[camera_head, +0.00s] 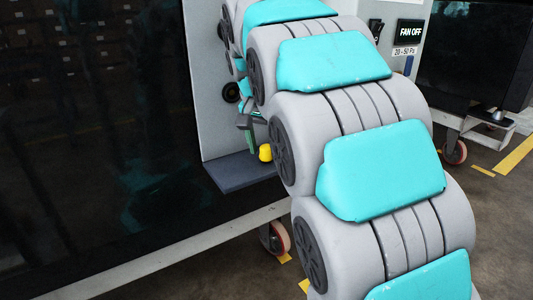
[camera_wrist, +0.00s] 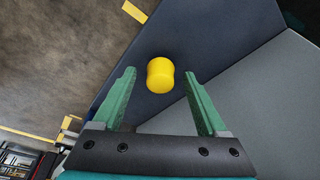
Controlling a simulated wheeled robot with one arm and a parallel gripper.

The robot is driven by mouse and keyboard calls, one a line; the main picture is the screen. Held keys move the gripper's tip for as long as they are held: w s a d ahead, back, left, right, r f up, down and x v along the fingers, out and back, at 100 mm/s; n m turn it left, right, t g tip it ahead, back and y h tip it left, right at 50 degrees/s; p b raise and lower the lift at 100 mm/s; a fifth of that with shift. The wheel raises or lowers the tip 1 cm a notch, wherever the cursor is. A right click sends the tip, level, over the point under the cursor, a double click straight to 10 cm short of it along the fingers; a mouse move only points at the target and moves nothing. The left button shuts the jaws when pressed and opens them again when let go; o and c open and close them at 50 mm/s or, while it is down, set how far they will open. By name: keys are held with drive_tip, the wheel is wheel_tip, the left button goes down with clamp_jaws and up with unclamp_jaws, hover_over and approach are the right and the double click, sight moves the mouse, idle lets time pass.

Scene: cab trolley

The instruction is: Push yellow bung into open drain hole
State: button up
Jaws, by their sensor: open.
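The yellow bung (camera_head: 265,152) stands on a dark blue-grey shelf (camera_head: 235,173) that juts from the light grey panel. In the wrist view the bung (camera_wrist: 160,74) lies ahead of the fingertips, near the middle of the gap. My gripper (camera_wrist: 158,74) is open, with its two green fingers on either side of the bung's line and nothing held. In the head view my arm hides most of the gripper. A dark round opening (camera_head: 231,92) shows in the panel above the shelf; I cannot tell whether it is the drain hole.
A large dark glossy panel (camera_head: 95,130) fills the left. A "FAN OFF" display (camera_head: 409,32) is at upper right. The trolley's lower rail (camera_head: 170,257) and caster wheels (camera_head: 278,237) stand below. The floor shows beyond the shelf edge in the wrist view (camera_wrist: 60,60).

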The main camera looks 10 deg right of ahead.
sight(268, 144)
clamp_jaws()
idle(0.4)
drive_tip(key=shift+r, duration=0.2)
drive_tip(key=shift+r, duration=1.55)
drive_tip(key=s+r, duration=0.1)
drive_tip(key=s, duration=1.5)
drive_tip(key=shift+a+r, duration=0.25)
